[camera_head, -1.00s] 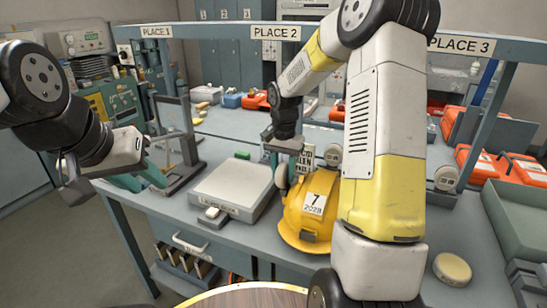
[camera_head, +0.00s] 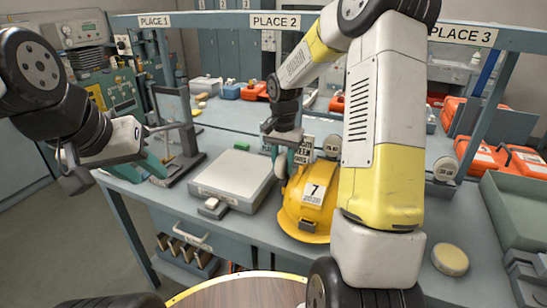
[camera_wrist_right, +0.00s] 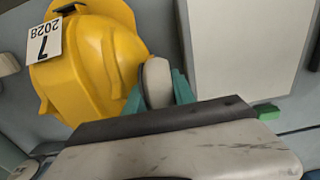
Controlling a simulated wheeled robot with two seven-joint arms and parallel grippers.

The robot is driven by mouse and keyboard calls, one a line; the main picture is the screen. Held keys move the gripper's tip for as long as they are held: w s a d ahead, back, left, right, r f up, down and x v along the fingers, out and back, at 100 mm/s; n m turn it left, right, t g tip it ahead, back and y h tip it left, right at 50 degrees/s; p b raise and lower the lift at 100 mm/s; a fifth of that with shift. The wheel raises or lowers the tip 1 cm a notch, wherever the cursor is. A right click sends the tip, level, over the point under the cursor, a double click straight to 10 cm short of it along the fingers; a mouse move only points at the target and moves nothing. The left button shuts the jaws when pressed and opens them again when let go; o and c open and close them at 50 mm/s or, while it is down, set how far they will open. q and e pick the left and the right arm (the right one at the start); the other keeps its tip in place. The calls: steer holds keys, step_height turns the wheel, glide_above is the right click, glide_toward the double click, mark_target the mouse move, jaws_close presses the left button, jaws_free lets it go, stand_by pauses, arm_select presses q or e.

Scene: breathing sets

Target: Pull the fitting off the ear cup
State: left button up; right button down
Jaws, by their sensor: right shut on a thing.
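The yellow helmet (camera_head: 304,222) with a white "7" tag sits on the bench right of the scale; it also shows in the right wrist view (camera_wrist_right: 98,52). My right gripper (camera_head: 284,166) reaches down at the helmet's left side. Its teal fingers are shut on a pale grey oval ear cup (camera_wrist_right: 157,82), close beside the helmet's rim. Whether the cup touches the helmet, and where its fitting is, I cannot tell. My left gripper (camera_head: 143,172) is at the left over the bench edge, its teal fingers apart and empty.
A flat grey scale (camera_head: 232,178) lies between my grippers. A grey stand (camera_head: 182,150) is near my left gripper. A round cream disc (camera_head: 450,259) and a green-grey tray (camera_head: 515,208) are at the right. A round wooden top (camera_head: 240,290) is at the front.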

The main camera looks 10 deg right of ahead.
steer(key=shift+r, duration=2.6)
steer(key=shift+r, duration=1.85)
